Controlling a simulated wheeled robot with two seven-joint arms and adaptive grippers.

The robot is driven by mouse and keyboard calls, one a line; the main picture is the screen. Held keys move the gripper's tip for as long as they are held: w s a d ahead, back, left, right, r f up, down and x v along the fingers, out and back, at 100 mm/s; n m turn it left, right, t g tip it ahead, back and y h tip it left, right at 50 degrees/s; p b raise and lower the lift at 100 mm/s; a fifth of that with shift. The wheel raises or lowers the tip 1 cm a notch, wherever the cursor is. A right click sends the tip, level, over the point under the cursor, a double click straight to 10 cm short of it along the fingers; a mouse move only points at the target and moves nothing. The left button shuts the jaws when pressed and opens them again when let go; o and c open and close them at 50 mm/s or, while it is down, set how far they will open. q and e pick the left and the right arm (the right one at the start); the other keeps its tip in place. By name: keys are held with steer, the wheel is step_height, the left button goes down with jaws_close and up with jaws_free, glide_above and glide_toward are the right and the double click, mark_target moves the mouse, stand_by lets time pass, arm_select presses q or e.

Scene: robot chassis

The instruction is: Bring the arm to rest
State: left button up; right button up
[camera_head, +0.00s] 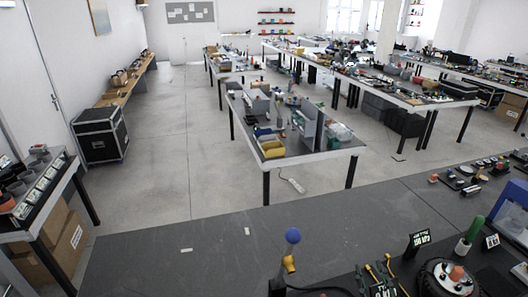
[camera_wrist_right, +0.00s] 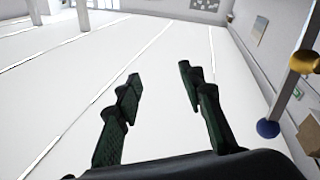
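My right gripper (camera_wrist_right: 158,75) shows in the right wrist view with its two dark ridged fingers spread apart. Nothing is between them, and pale floor shows through the gap. In the head view I cannot clearly make out either gripper at the crowded bottom edge. My left gripper is not seen in either view.
A thin upright with a blue ball (camera_head: 293,236) and a yellow part stands at the dark table's (camera_head: 200,228) front; its blue ball (camera_wrist_right: 268,128) shows right of my right gripper. Tools (camera_head: 384,276) and a round device (camera_head: 448,279) crowd the front right. The table's left is mostly clear.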

steer(key=s+d+f+m+g+h, duration=0.1)
steer(key=s+d+f+m+g, duration=0.15)
steer(key=f, duration=0.45)
steer(key=s+d+f+m+g+h, duration=0.1)
steer(key=s+d+f+g+h, duration=0.2)
steer(key=f, duration=0.4)
steer(key=s+d+f+m+g, duration=0.2)
steer(key=s+d+f+g, duration=0.15)
steer(key=s+f, duration=0.2)
steer(key=s+a+f+n+g+y, duration=0.1)
steer(key=s+a+f+g, duration=0.25)
steer(key=s+f, duration=0.4)
steer(key=s+a+f+g+y, duration=0.2)
steer(key=s+f+g, duration=0.2)
steer(key=s+f, duration=0.35)
step_height(320, 180, down, 28)
steer(key=s+r+b, duration=0.1)
steer(key=b, duration=0.1)
steer(key=s+f+n+g, duration=0.1)
steer(key=s+f+g, duration=0.1)
steer(key=s+f, duration=1.8)
steer(key=shift+s+a+f+b, duration=0.2)
steer(key=shift+a+f+b, duration=0.2)
steer(key=shift+f, duration=0.3)
